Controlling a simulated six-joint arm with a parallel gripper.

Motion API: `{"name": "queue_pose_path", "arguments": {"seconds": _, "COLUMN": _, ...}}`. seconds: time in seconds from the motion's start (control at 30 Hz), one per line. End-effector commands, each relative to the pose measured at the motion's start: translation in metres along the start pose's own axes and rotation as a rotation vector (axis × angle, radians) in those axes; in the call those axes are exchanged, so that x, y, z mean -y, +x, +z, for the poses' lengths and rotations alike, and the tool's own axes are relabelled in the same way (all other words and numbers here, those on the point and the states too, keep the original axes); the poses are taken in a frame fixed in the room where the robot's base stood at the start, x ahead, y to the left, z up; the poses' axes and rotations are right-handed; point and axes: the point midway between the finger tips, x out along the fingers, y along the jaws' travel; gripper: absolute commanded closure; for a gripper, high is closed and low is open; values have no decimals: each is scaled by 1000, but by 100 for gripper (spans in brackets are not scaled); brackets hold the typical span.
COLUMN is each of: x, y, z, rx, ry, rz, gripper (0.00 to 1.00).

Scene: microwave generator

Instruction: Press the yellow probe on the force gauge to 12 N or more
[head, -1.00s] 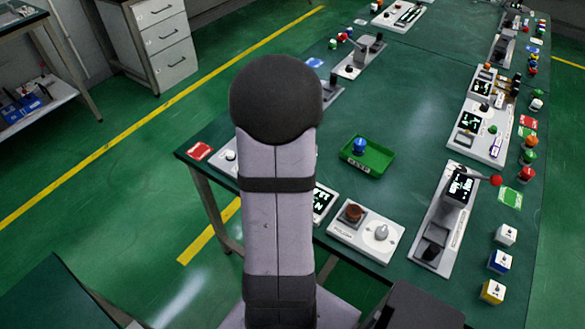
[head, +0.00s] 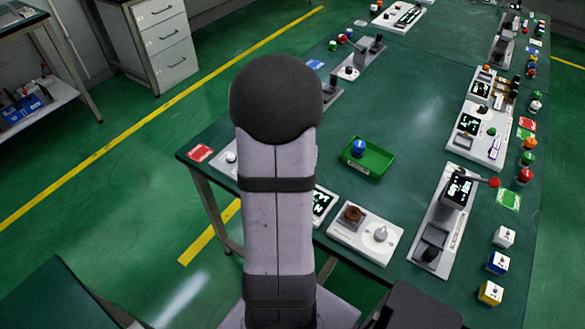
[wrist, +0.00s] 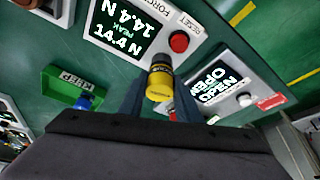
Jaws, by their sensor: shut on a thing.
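In the wrist view, the force gauge (wrist: 152,25) has a black screen (wrist: 122,27) reading 14.4 N, with PEAK 14.4 N beside it. A red RESET button (wrist: 179,41) sits on its panel. The yellow probe (wrist: 160,86), with a black end toward the gauge, stands between my two dark fingers. My gripper (wrist: 160,98) is shut on the probe, whose black end appears to touch the gauge; the exact contact is hard to see. In the head view, my arm hides the gripper and probe.
A green KEEP tray (wrist: 60,83) holding a blue-topped piece lies left of the gauge in the wrist view. To the right is a panel (wrist: 238,78) with an OPEN screen and white knob. Other panels and several coloured pieces line the green table (head: 400,110).

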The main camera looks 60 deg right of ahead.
Motion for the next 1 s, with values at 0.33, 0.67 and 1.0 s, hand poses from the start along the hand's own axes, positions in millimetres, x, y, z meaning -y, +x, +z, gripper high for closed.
{"name": "queue_pose_path", "arguments": {"seconds": 0.33, "x": 0, "y": -22, "z": -11, "rx": -8, "ry": 0, "rz": -1, "gripper": 100}}
{"name": "queue_pose_path", "arguments": {"seconds": 0.67, "x": 0, "y": -38, "z": -18, "rx": -9, "ry": 0, "rz": -2, "gripper": 100}}
{"name": "queue_pose_path", "arguments": {"seconds": 1.0, "x": 1, "y": -54, "z": -25, "rx": -10, "ry": 0, "rz": -2, "gripper": 100}}
